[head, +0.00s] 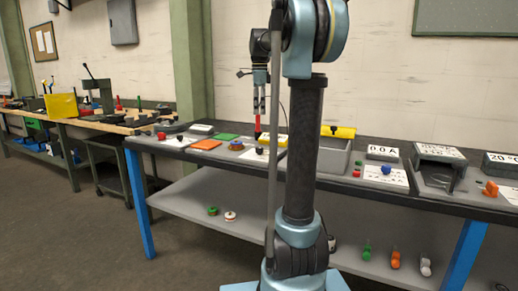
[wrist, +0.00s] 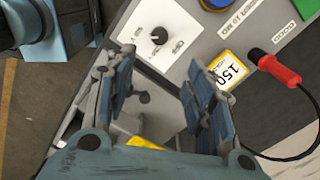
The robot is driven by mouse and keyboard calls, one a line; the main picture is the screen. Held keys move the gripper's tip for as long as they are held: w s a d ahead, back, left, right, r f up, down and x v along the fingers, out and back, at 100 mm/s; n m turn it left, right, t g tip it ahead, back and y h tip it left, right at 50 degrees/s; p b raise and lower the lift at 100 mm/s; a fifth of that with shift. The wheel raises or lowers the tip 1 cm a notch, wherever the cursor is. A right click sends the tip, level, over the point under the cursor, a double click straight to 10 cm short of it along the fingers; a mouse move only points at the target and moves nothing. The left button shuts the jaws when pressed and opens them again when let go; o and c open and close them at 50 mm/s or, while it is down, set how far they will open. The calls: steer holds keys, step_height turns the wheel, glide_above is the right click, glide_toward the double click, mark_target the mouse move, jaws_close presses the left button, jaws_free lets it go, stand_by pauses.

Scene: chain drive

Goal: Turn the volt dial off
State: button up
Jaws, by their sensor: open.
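A black dial (wrist: 159,36) with a pale pointer mark sits on a white plate (wrist: 140,22) in the wrist view. It is probably the volt dial, but the small lettering around it is too small to read. My gripper (wrist: 160,82) is open and empty. The dial appears beyond the fingertips, in the upper part of the gap between them, and is not touched. In the head view my gripper (head: 260,103) hangs pointing down above the grey bench, partly beside my arm.
A lower shelf (head: 185,198) holds small parts.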

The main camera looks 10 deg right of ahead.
mark_target(259, 150)
step_height(259, 150, down, 17)
steer(key=shift+f, duration=0.1)
stand_by(0.6)
steer(key=c, duration=1.1)
